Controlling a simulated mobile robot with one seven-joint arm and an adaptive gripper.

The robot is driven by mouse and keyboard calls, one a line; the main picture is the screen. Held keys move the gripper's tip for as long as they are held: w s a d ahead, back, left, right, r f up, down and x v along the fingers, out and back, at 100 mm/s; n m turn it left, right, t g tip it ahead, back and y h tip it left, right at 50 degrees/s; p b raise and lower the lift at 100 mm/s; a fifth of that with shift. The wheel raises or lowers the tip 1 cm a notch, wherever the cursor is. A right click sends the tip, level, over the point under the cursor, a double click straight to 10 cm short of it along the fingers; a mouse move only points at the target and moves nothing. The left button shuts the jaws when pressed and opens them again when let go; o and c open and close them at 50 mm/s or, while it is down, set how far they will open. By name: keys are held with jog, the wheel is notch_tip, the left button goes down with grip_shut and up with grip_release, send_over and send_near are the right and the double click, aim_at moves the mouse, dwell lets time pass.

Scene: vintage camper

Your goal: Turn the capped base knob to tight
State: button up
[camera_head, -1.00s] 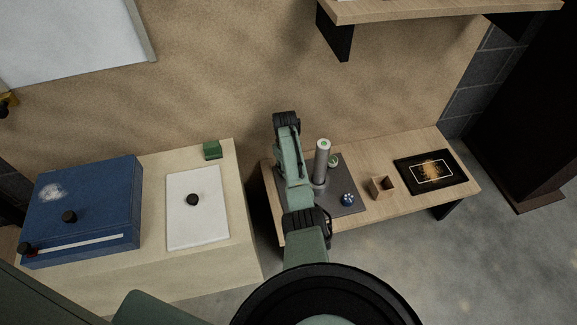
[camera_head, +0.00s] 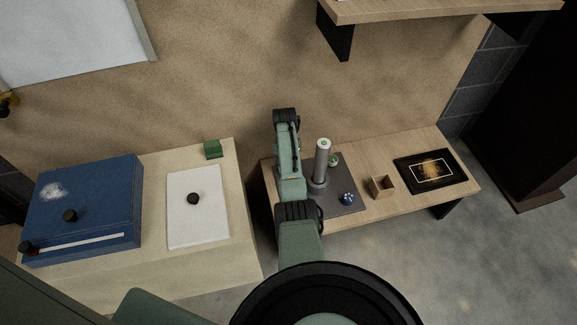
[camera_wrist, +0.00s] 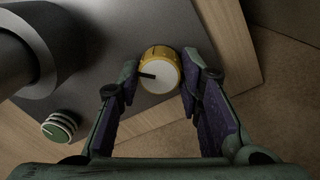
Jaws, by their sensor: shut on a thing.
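My gripper (camera_wrist: 160,80) is shut on a yellow ribbed knob (camera_wrist: 160,68) with a white top, one finger on each side, in the wrist view. A black pointer mark on the white top points left. The knob sits near the edge of a dark grey plate (camera_wrist: 115,25). In the head view, my arm hides the yellow knob and my fingers; the grey plate (camera_head: 347,178) shows beside the arm.
A grey post (camera_head: 322,163) rises from the plate, close to my arm; it also shows in the wrist view (camera_wrist: 22,55). A green-and-white knob (camera_wrist: 60,127) and a blue knob (camera_head: 347,199) are nearby. A small wooden box (camera_head: 382,187) stands right of the plate.

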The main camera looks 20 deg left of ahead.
jog(key=m, duration=0.3)
jog(key=shift+m, duration=2.2)
jog(key=o, duration=1.2)
jog(key=shift+c, duration=0.2)
notch_tip(320, 180, up, 12)
jog(key=shift+w+a, duration=0.25)
